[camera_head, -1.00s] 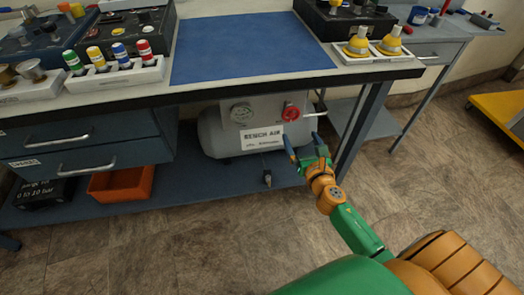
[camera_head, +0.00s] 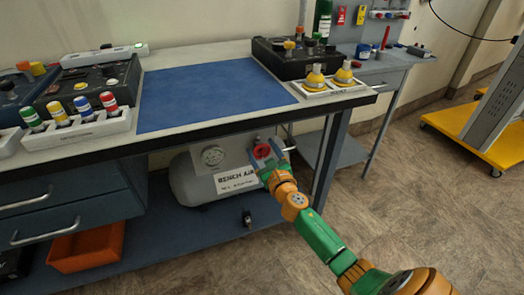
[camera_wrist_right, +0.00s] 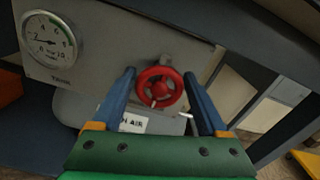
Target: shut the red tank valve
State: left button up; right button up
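The red tank valve (camera_head: 262,151) is a round handwheel on the front plate of the grey air tank (camera_head: 190,180) under the bench. In the right wrist view the red valve (camera_wrist_right: 158,88) lies between the two blue fingers. My right gripper (camera_head: 268,161) is at the valve, and its fingers in the right wrist view (camera_wrist_right: 160,90) are spread to either side of the wheel with gaps on both sides. It is open. Whether the tips reach past the rim is hard to tell. My left gripper is not in view.
A pressure gauge (camera_head: 213,156) sits left of the valve, also in the right wrist view (camera_wrist_right: 47,40). The bench top (camera_head: 215,95) hangs above the tank, and a bench leg (camera_head: 328,160) stands to the right. An orange bin (camera_head: 88,248) is on the lower shelf.

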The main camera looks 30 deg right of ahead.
jog(key=c, duration=0.9)
